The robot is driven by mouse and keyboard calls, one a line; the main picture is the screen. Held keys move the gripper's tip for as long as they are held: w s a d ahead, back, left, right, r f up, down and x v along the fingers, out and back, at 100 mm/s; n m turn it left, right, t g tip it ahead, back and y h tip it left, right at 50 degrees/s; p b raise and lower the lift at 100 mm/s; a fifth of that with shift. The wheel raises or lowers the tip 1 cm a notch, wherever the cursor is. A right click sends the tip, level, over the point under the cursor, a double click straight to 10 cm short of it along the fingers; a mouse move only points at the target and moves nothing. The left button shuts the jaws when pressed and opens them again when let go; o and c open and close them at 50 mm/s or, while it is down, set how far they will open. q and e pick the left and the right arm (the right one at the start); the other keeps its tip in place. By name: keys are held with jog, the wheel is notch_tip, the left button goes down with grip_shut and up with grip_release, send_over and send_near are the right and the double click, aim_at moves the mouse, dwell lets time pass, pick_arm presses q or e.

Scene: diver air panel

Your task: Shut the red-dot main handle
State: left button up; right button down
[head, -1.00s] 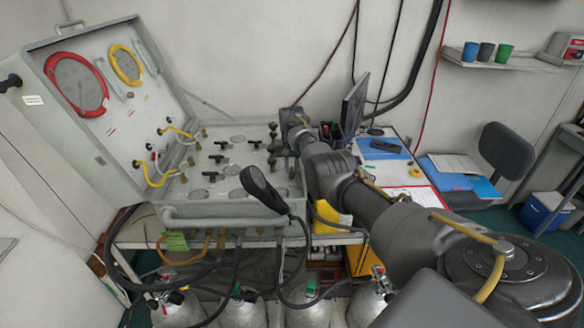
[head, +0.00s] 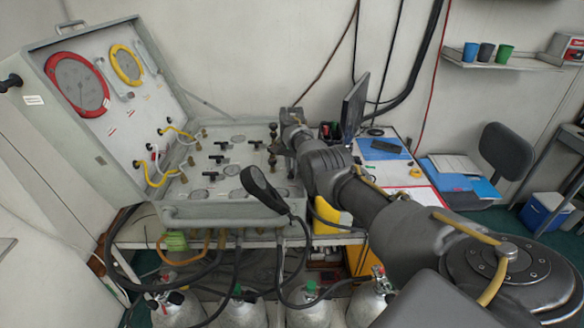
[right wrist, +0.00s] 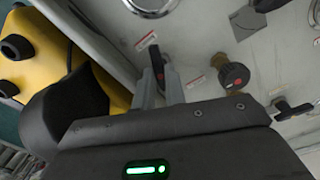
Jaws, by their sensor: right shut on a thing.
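The grey air panel case (head: 180,208) stands open on a bench in the head view. In the right wrist view, my right gripper (right wrist: 160,88) is shut on a slim black handle (right wrist: 156,58) that shows a small red mark. The handle stands between the two grey fingers, near the case's edge. In the head view my right gripper (head: 284,146) is at the panel's right side, and my wrist hides the held handle. My left gripper is out of view.
A brass valve with a round black, red-marked knob (right wrist: 234,75) is right of the fingers. Another black handle (right wrist: 292,110) sits farther right. A yellow object (right wrist: 40,62) lies beyond the case edge. A black oval piece on a hose (head: 264,190) rises before the panel.

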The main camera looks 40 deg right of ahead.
jog(key=m, duration=0.2)
jog(key=shift+f+m+b, duration=0.1)
jog(key=shift+m+b, duration=0.25)
jog(key=shift+m, duration=0.05)
jog(key=m+b, duration=0.1)
jog(key=m, duration=0.1)
jog(key=shift+m, duration=0.4)
jog(key=m+b, duration=0.2)
jog(key=m, duration=0.2)
jog(key=shift+w+f+b, duration=0.1)
jog(key=shift+b, duration=0.2)
jog(key=shift+m+b, duration=0.8)
jog(key=shift+m, duration=0.9)
jog(key=c, duration=1.5)
grip_release()
jog(key=shift+d, duration=0.1)
jog(key=shift+o, duration=0.2)
jog(key=shift+r, duration=0.2)
